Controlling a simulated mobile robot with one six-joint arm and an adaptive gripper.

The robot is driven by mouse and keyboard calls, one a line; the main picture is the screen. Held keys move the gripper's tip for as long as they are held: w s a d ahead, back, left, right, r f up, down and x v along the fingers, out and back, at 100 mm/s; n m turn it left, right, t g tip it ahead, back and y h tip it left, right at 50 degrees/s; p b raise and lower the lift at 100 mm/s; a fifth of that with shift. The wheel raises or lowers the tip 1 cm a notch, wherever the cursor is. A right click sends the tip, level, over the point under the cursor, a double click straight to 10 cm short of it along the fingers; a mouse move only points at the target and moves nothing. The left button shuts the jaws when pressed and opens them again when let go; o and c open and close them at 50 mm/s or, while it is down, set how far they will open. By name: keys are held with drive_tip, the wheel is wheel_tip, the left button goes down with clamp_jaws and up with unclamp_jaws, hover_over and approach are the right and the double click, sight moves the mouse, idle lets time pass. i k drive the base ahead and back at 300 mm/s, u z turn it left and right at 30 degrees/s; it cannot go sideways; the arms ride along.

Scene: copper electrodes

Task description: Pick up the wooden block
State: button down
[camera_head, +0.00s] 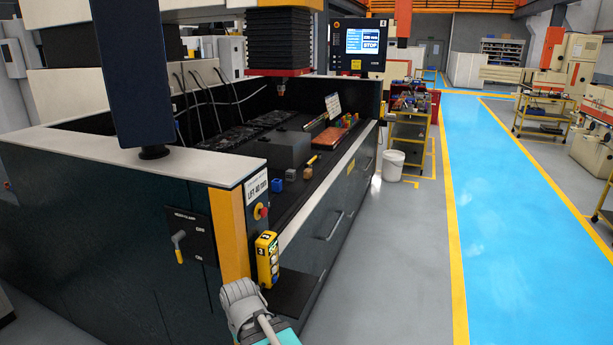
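A small brown block (308,173), which looks like the wooden block, sits on the dark worktable inside the machine, near its front edge. A grey block (290,174) and a blue cube (277,186) stand just left of it. A thin tan piece lies just behind the brown block. Part of my arm shows at the bottom centre, outside the machine and well in front of these blocks. I cannot make out my gripper's fingers in this view.
A large dark block (287,149) and a reddish-brown plate (328,138) lie farther back on the worktable. A yellow control box (267,257) hangs at the machine's corner. A white bucket (393,165) stands on the floor; the blue aisle (510,210) is clear.

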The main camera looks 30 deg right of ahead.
sight(308, 172)
drive_tip(key=z, duration=2.45)
drive_tip(key=i, duration=2.05)
